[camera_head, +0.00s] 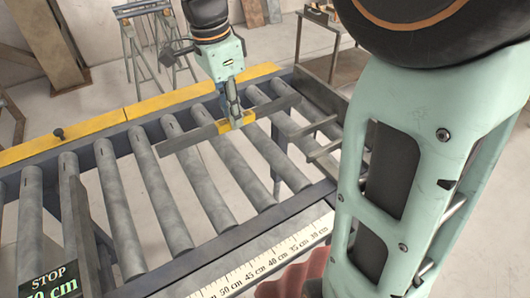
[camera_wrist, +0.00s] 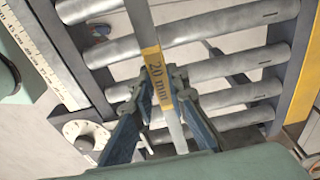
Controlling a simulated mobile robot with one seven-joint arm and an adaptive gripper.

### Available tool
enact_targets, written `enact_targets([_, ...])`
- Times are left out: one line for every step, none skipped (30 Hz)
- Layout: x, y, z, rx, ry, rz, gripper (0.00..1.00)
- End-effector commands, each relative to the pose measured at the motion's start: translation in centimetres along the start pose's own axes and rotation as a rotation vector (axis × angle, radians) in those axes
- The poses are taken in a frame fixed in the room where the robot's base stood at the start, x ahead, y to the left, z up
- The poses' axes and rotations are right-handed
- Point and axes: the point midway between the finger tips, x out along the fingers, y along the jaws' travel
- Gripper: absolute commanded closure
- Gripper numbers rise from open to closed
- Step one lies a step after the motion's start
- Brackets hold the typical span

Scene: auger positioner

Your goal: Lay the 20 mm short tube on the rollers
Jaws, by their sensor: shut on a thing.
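The 20 mm short tube (camera_head: 190,138) is a thin grey bar with a yellow label. It lies crosswise over several rollers in the head view; I cannot tell whether it touches them. My gripper (camera_head: 236,121) points down and is shut on the tube at its label. In the wrist view the tube (camera_wrist: 145,30) runs from top to bottom between the fingers of my gripper (camera_wrist: 160,80), and the label reads "20 mm". The grey rollers (camera_head: 155,205) run side by side in a blue frame, and also show in the wrist view (camera_wrist: 215,67).
A yellow rail (camera_head: 85,127) edges the far side of the conveyor. A scale (camera_head: 265,262) with cm marks runs along the near side, with a STOP sign (camera_head: 48,282) at lower left. Grey upright plates (camera_head: 318,95) stand at the right end. A trestle (camera_head: 150,40) stands behind.

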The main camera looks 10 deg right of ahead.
Motion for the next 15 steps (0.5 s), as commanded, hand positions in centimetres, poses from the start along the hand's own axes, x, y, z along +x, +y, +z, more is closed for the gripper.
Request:
enact_targets([0.6, 1.0, -1.0, 0.006, 0.002, 0.001, 1.0])
enact_targets([0.9, 1.6, -1.4, 0.007, 0.003, 0.0, 1.0])
enact_targets([1.4, 2.3, -2.1, 0.006, 0.002, 0.001, 1.0])
enact_targets([1.8, 2.8, -2.5, 0.006, 0.002, 0.0, 1.0])
enact_targets([2.3, 3.3, -2.9, 0.006, 0.002, 0.001, 1.0])
enact_targets([3.4, 3.7, -3.1, 0.003, 0.0, 0.002, 1.0])
enact_targets([4.0, 4.1, -3.4, 0.003, -0.001, 0.003, 1.0])
enact_targets([4.6, 4.4, -3.6, 0.003, -0.001, 0.002, 1.0])
enact_targets([5.2, 4.7, -3.9, 0.002, 0.0, 0.001, 1.0])
enact_targets([5.7, 5.0, -4.1, 0.001, -0.001, 0.002, 1.0])
enact_targets([6.1, 5.2, -4.2, 0.001, 0.0, 0.0, 1.0])
enact_targets([6.5, 5.5, -4.4, 0.001, 0.0, 0.0, 1.0])
enact_targets([6.8, 5.5, -4.5, 0.001, 0.0, -0.001, 1.0])
enact_targets([7.0, 5.6, -4.6, 0.0, 0.0, -0.002, 1.0])
enact_targets([7.2, 5.7, -4.7, 0.0, 0.0, -0.001, 1.0])
